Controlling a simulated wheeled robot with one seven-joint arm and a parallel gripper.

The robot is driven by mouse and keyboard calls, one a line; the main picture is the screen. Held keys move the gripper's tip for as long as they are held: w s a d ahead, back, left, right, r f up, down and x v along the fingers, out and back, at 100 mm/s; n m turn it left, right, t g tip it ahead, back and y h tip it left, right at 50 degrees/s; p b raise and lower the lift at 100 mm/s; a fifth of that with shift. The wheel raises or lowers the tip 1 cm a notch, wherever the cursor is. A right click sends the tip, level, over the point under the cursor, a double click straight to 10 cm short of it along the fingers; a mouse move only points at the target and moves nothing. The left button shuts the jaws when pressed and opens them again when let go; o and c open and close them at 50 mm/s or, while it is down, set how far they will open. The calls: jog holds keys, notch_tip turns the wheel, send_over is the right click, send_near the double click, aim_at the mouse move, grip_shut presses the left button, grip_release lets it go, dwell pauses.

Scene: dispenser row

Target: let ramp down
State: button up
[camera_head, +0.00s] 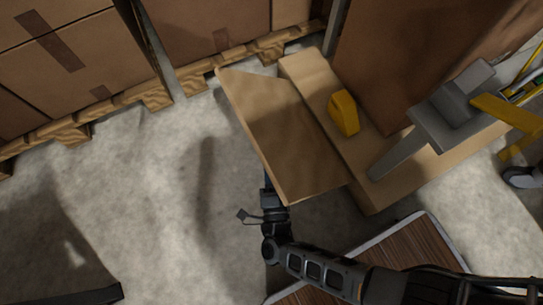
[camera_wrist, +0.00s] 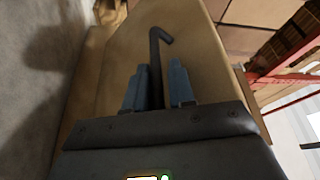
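The ramp (camera_head: 280,135) is a flat tan wooden board beside a low wooden platform (camera_head: 345,165). It appears tilted, with its free side raised off the floor. My gripper (camera_head: 267,190) is at the board's near left edge, partly hidden by it. In the wrist view the tan board (camera_wrist: 205,75) fills the space beyond the two blue-grey fingers of my gripper (camera_wrist: 160,88). A dark rod with a hooked end (camera_wrist: 158,45) rises between the fingers. I cannot tell whether the fingers touch the rod or what it is fixed to.
A yellow block (camera_head: 343,112) and a grey device with a flat tongue (camera_head: 400,152) are on the platform. A big brown box (camera_head: 385,60) stands behind. Boxes on pallets (camera_head: 75,60) line the back. A dark wooden surface (camera_head: 410,250) is near me. Concrete floor (camera_head: 130,190) at left is clear.

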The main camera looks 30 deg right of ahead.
jog(key=v, duration=0.7)
jog(key=shift+s, duration=0.35)
jog(key=shift+s+a+f, duration=0.1)
jog(key=shift+s+a, duration=0.05)
jog(key=shift+a, duration=0.05)
jog(key=v, duration=0.8)
jog(key=shift+s+f, duration=0.2)
jog(key=shift+s, duration=0.15)
dwell(0.4)
dwell(0.5)
